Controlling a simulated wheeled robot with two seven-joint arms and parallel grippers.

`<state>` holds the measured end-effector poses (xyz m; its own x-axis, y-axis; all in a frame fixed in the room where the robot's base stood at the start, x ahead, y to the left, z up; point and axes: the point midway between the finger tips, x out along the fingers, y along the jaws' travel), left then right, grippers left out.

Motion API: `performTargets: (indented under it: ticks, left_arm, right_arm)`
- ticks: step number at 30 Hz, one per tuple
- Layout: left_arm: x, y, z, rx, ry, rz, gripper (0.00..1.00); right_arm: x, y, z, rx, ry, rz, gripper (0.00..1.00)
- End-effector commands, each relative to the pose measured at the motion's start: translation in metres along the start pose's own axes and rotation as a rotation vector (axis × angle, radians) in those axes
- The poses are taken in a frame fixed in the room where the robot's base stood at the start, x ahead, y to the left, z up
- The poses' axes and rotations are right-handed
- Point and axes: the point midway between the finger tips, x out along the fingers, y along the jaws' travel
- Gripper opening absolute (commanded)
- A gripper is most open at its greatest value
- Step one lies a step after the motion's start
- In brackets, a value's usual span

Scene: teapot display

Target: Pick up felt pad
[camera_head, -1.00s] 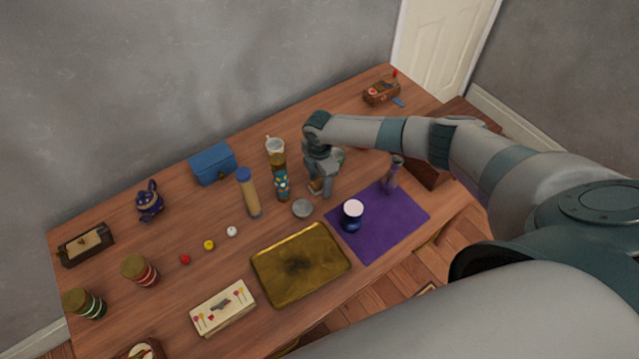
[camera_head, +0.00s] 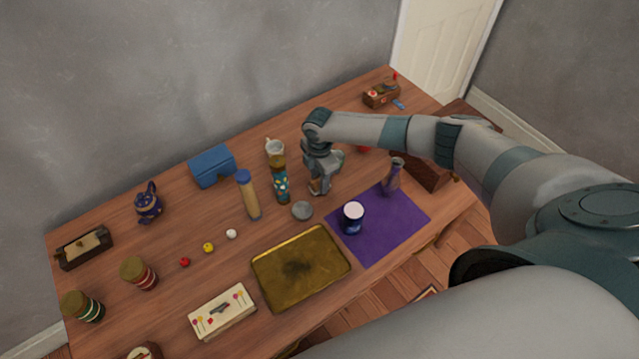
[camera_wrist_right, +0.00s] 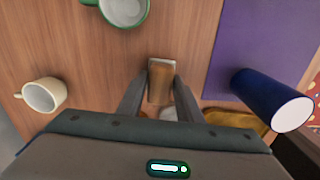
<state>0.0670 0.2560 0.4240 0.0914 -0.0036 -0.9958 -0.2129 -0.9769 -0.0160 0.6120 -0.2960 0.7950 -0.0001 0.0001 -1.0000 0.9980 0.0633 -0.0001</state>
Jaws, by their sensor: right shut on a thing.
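My right gripper (camera_head: 318,190) is low over the wooden table, left of the purple mat, with its fingers pointing down. In the right wrist view, its fingers (camera_wrist_right: 160,85) are shut on a small brown block with a pale far edge, which looks like the felt pad (camera_wrist_right: 160,82). The fingers hide part of its sides. I cannot tell whether it still touches the table. My left gripper is not in view.
A dark blue cup (camera_head: 352,222) and a vase (camera_head: 393,178) stand on the purple mat (camera_head: 375,245). A grey round dish (camera_head: 302,210), a gold tray (camera_head: 300,268) and a patterned cylinder (camera_head: 282,186) are close by.

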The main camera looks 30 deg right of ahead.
Motion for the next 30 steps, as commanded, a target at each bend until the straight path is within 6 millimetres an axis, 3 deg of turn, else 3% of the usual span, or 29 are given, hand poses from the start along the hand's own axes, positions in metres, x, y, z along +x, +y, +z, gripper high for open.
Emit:
performTargets:
  ticks: [5, 21, 30]
  left_arm:
    - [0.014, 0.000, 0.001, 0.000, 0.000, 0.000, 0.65]
    - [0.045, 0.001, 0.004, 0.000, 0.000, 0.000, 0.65]
    - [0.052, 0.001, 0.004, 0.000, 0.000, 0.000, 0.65]
  right_arm:
    - [-0.021, 0.001, 0.000, -0.002, 0.001, 0.003, 0.10]
    - [-0.076, -0.065, 0.062, -0.001, -0.001, 0.001, 0.10]
    - [-0.093, -0.084, 0.078, 0.000, 0.000, 0.000, 0.10]
